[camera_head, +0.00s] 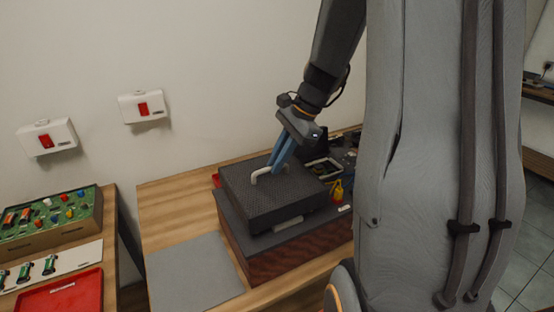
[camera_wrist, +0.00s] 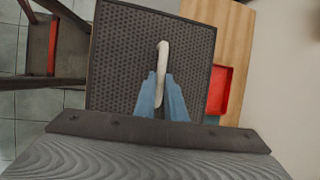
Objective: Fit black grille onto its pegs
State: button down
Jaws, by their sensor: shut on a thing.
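The black grille (camera_head: 243,195) is a square dark panel with a perforated top and a pale handle (camera_head: 268,172). It is over the top of a dark box with reddish-brown sides (camera_head: 283,258), on the wooden table. My gripper (camera_head: 277,168) comes down from above, and its blue fingers are shut on the handle. In the wrist view the fingers (camera_wrist: 163,98) close around the lower part of the handle (camera_wrist: 162,65), with the grille (camera_wrist: 125,50) filling the middle. The pegs are hidden, and I cannot tell whether the grille is seated or just above the box.
A grey mat (camera_head: 192,272) lies on the table in front left. Small items, including a yellow one (camera_head: 337,190), crowd the right behind the box. A red tray (camera_wrist: 219,90) shows beside the grille. A second table at left holds a green game board (camera_head: 50,218) and red tray (camera_head: 62,298).

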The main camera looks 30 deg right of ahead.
aim_at(274, 177)
jog(key=shift+f+b, duration=0.9)
jog(key=shift+f, duration=0.85)
jog(key=c, duration=1.7)
grip_release()
jog(key=shift+c, duration=0.2)
jog(key=shift+r, duration=0.1)
jog(key=b+v, duration=0.1)
jog(key=v, duration=0.6)
jog(key=shift+d+r, duration=0.2)
jog(key=shift+r, duration=0.05)
